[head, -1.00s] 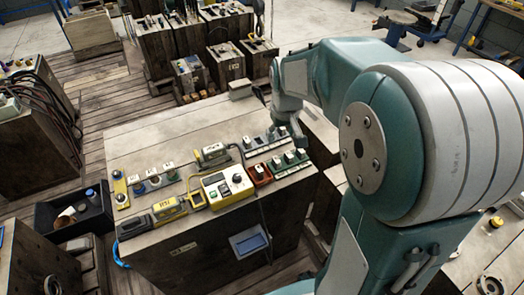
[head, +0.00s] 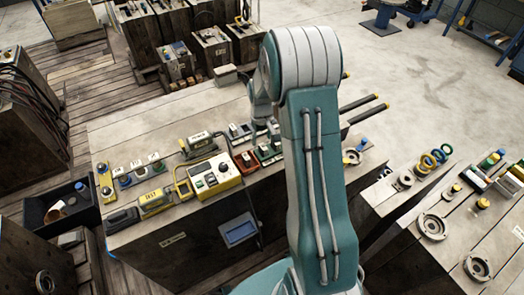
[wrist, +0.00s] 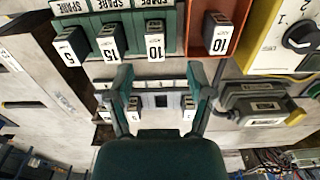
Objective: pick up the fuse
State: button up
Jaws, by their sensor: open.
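Several fuses show in the wrist view. White-fronted ones marked 5 (wrist: 66,47), 15 (wrist: 108,44) and 10 (wrist: 155,42) sit in a green holder (wrist: 118,16) labelled SPARE. Another marked 10 (wrist: 217,36) sits in an orange-red holder (wrist: 204,8). My gripper (wrist: 164,84) is open and empty, its fingers either side of part of a second fuse row (wrist: 160,101), which they partly cover. I cannot tell whether they touch it.
A yellow-framed control box (head: 212,177) stands beside the red holder. A grey connector (wrist: 256,103) with a cable lies right of my fingers. Other devices line the bench front, including a yellow meter (head: 155,202). Bare bench top (head: 150,130) lies behind.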

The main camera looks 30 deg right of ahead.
aim_at(263, 146)
jog(key=f, duration=0.4)
jog(key=shift+s+d+f, duration=0.1)
jog(key=shift+d+f, duration=0.2)
jog(key=shift+f, duration=0.45)
jog(key=shift+a, duration=0.1)
grip_shut()
